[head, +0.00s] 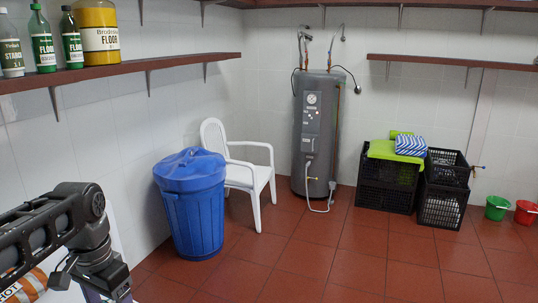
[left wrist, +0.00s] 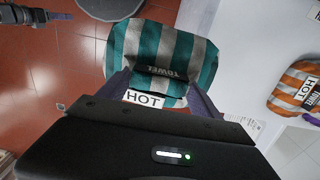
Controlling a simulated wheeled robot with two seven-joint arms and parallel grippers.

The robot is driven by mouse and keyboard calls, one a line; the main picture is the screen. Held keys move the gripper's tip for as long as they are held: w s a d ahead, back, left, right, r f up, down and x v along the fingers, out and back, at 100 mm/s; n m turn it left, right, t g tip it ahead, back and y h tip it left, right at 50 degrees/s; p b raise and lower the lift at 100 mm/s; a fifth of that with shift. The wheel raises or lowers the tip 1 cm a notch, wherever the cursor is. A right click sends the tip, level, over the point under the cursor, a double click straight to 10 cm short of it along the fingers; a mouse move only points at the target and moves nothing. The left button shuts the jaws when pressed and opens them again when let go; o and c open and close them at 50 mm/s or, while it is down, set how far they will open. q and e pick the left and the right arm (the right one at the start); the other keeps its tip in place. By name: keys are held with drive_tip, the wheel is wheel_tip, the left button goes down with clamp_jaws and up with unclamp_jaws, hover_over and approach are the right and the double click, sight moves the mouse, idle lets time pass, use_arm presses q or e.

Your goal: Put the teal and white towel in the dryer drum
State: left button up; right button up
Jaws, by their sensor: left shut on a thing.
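The teal and white striped towel (left wrist: 165,50) is gripped between the purple fingers of my left gripper (left wrist: 158,86) in the left wrist view. It hangs over the red floor, beside a white surface (left wrist: 240,75). Its dark band reads TOWEL and a white label reads HOT. In the head view my left gripper (head: 118,296) is cut off at the bottom left edge, and the teal towel does not show. A dark part with a purple tip at the wrist view's top left looks like my right gripper (left wrist: 60,16); its opening is unclear. No drum opening is visible.
An orange and white towel (left wrist: 297,88) lies on the white surface, also partly visible in the head view (head: 28,288). A blue bin (head: 193,215), white chair (head: 243,172), grey boiler (head: 318,135) and black crates (head: 440,205) stand along the walls. The middle floor is clear.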

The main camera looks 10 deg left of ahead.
use_arm(q)
drive_tip(key=shift+n, duration=0.5)
drive_tip(key=w+d+f, duration=0.1)
drive_tip(key=w+f, duration=0.1)
drive_tip(key=w, duration=0.1)
drive_tip(key=w+d+f, duration=0.1)
drive_tip(key=f, duration=0.1)
drive_tip(key=shift+w+d+f, duration=0.1)
drive_tip(key=shift+w+d, duration=0.15)
drive_tip(key=shift+d, duration=0.05)
drive_tip(key=w+d+f+n, duration=0.2)
drive_tip(key=w+d+f, duration=0.5)
drive_tip(key=d+f, duration=0.3)
drive_tip(key=shift+d+f, duration=0.35)
drive_tip(key=shift+d, duration=0.65)
idle(0.5)
idle(0.9)
